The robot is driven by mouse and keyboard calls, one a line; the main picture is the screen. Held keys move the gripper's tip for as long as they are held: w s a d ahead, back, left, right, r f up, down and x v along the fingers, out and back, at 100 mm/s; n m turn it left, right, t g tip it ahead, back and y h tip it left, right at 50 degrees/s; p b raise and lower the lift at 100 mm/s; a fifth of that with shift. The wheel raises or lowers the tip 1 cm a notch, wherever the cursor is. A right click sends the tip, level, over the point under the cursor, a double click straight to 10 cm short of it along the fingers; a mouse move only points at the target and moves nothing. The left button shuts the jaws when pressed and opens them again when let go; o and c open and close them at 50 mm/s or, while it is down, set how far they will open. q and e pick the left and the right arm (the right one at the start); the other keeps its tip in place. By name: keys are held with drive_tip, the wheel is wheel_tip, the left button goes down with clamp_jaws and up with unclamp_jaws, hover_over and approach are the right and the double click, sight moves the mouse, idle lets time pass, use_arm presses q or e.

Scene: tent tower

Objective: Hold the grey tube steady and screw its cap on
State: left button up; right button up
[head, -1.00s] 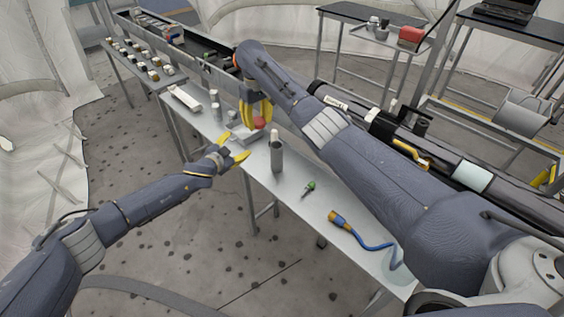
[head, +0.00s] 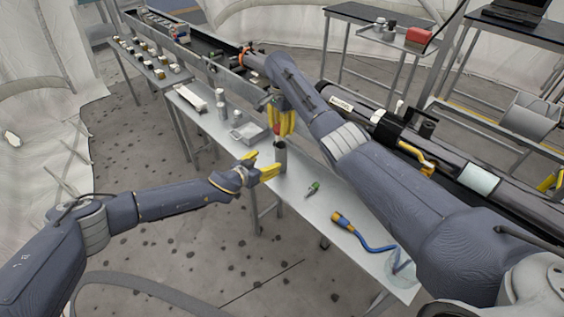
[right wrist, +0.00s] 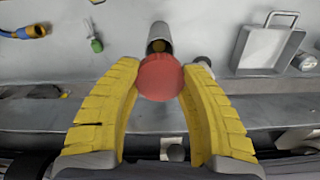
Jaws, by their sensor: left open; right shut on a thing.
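The grey tube (head: 281,153) stands upright on the narrow metal table in the head view. Its open mouth and grey body also show in the right wrist view (right wrist: 158,36), just beyond the cap. My right gripper (head: 283,128) is shut on the red cap (right wrist: 160,77), which sits between its yellow fingertips. The cap is above and close to the tube, apart from it in the head view. My left gripper (head: 266,164) is open at the left side of the tube, its fingers pointing at it. Whether a finger touches the tube I cannot tell.
A small grey tray (head: 249,133) lies on the table (head: 318,208) behind the tube. A green-capped item (head: 313,188) and a blue cable with a yellow plug (head: 362,236) lie nearer. Grey bottles (head: 221,106) stand farther back.

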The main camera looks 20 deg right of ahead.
sight(278, 156)
use_arm(q)
drive_tip(key=shift+n, duration=0.4)
use_arm(e)
drive_tip(key=shift+m, duration=0.9)
use_arm(q)
drive_tip(key=shift+x, duration=3.55)
drive_tip(key=shift+w+d+f, duration=0.2)
drive_tip(key=shift+w+d, duration=0.25)
drive_tip(key=shift+w+d+f, duration=0.35)
drive_tip(key=shift+d, duration=0.05)
drive_tip(key=shift+w+d+r, duration=0.15)
drive_tip(key=shift+w+d, duration=0.35)
drive_tip(key=shift+w, duration=0.15)
drive_tip(key=shift+w+d, duration=0.1)
drive_tip(key=shift+w, duration=0.05)
drive_tip(key=shift+d+f, duration=0.2)
drive_tip(key=shift+f, duration=0.35)
